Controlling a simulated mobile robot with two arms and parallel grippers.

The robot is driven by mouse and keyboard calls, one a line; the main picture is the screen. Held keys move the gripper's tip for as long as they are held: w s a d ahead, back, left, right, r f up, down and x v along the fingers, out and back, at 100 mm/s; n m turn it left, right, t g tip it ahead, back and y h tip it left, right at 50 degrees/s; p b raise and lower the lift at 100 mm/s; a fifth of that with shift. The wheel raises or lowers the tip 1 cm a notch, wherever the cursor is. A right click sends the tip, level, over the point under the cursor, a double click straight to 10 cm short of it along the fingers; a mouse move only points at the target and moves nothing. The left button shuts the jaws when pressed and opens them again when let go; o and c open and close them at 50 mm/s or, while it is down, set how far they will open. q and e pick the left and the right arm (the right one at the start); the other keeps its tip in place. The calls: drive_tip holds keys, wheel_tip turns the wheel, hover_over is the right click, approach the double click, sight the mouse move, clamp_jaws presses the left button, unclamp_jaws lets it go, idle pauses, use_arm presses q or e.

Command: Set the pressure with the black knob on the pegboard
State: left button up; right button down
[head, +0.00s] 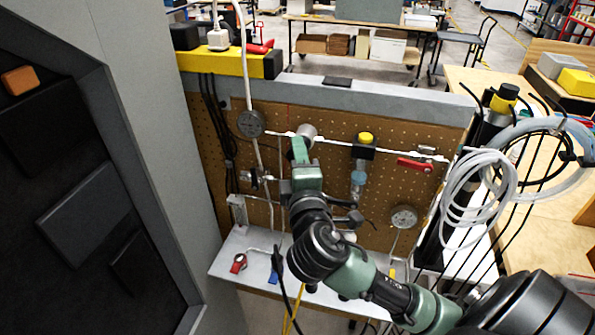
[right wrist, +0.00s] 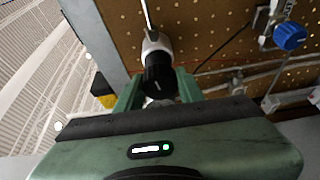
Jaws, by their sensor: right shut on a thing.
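The brown pegboard (head: 335,175) stands upright behind my right arm. A pale regulator body (head: 307,131) on its upper part sits in the white tube line. In the right wrist view, the black knob (right wrist: 158,74) points out from the white regulator body (right wrist: 155,43). My right gripper (right wrist: 160,84) has one finger on each side of the knob and is shut on it. In the head view, my right gripper (head: 300,148) reaches up to the regulator and hides the knob. My left gripper is not in view.
A round gauge (head: 251,124) is left of the regulator; another gauge (head: 404,217) is lower right. A yellow-topped valve (head: 365,139) and a red handle (head: 413,164) are to the right. White coiled tubing (head: 480,190) hangs at the right. A grey cabinet wall (head: 150,130) stands left.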

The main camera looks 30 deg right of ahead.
drive_tip(key=m+h+b, duration=0.1)
drive_tip(key=m+b, duration=0.2)
drive_tip(key=b, duration=0.1)
drive_tip(key=f+m+t+h+b, duration=0.1)
drive_tip(key=m+b, duration=0.3)
drive_tip(key=b, duration=0.1)
drive_tip(key=m+h+b, duration=0.1)
drive_tip(key=m+b, duration=0.2)
drive_tip(key=b, duration=0.1)
drive_tip(key=shift+w+f+h+b, duration=0.1)
drive_tip(key=shift+f+h+b, duration=0.05)
drive_tip(key=shift+h+b, duration=0.15)
drive_tip(key=shift+r+m+h+b, duration=0.25)
drive_tip(key=shift+m+h+b, duration=0.35)
drive_tip(key=shift+m+b, duration=0.7)
drive_tip(key=c, duration=0.9)
unclamp_jaws()
drive_tip(key=shift+a+r, duration=0.1)
drive_tip(key=shift+r, duration=0.05)
